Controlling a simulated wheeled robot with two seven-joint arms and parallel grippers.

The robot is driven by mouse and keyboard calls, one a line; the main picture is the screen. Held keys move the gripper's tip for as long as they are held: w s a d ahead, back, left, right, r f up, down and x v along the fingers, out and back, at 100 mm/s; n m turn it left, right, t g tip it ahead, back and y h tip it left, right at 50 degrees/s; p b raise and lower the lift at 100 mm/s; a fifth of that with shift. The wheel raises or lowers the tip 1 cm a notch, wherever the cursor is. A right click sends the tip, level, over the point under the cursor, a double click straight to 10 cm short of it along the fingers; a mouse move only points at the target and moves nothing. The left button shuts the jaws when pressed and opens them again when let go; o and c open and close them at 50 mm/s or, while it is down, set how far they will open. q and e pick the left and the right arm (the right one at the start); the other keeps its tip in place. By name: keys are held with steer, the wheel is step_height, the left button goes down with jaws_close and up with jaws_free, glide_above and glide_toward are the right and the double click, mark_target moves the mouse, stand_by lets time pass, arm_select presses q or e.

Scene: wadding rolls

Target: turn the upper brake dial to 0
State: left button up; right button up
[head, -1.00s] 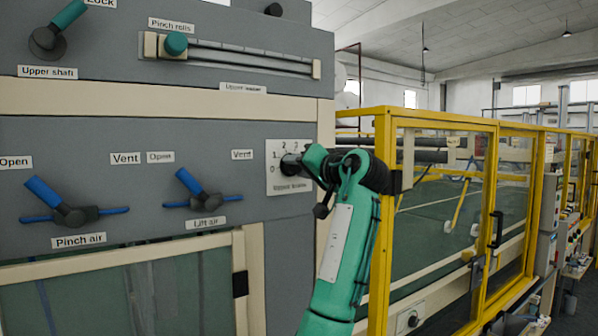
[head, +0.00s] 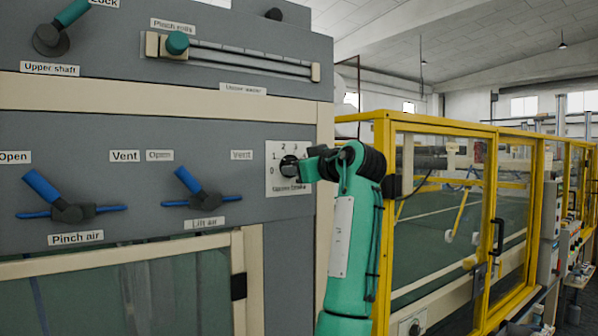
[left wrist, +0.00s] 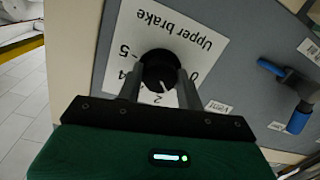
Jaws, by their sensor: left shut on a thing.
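The upper brake dial (head: 288,166) is a black round knob on a white number plate (head: 274,184) at the right end of the grey panel. In the left wrist view the dial (left wrist: 158,66) sits between the two fingers of my left gripper (left wrist: 160,82), which is shut on it. The plate (left wrist: 200,27) appears upside down there, reading "Upper brake", with 0, 2, 4 and 5 readable. The dial's white mark points towards the 2, as far as I can tell. In the head view my left gripper (head: 304,166) reaches the dial from the right. My right gripper is not in view.
Blue-handled pinch air (head: 66,205) and lift air (head: 200,195) valves are left of the dial. Above are the green pinch rolls slider (head: 177,42) and upper shaft lever (head: 60,28). A yellow-framed guard (head: 383,220) stands close behind my left arm.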

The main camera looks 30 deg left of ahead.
arm_select(q)
steer(key=shift+n+t+b, duration=0.5)
steer(key=shift+n, duration=4.3)
steer(key=shift+n, duration=0.3)
steer(key=o, duration=1)
